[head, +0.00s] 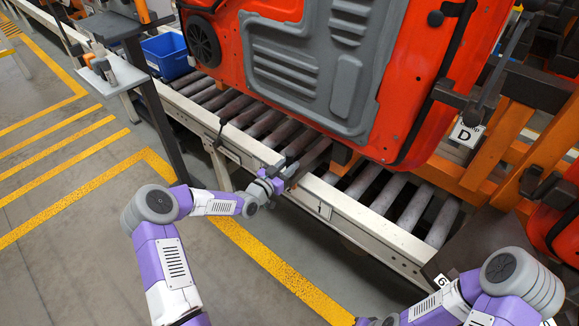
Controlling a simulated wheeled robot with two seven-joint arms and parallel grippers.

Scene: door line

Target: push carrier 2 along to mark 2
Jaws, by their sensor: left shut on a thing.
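The large carrier (345,157), orange at its base, stands on the roller line and bears a red door (394,105) with a grey inner panel. No number shows on it, so I cannot read whether it is carrier 2. My left gripper (280,179) is at the near rail, by the carrier's lower left corner. It is shut on a small dark bar (291,169) there; how the bar joins the carrier is hard to see. My right forearm comes in at the bottom right, and its gripper is outside the picture. I cannot make out mark 2.
The roller line (235,106) runs from upper left to lower right, its rollers bare left of the carrier. A blue bin (168,56) and a grey stand (115,75) are at upper left. A plate reading D (466,134) hangs at right. The yellow-marked floor at left is clear.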

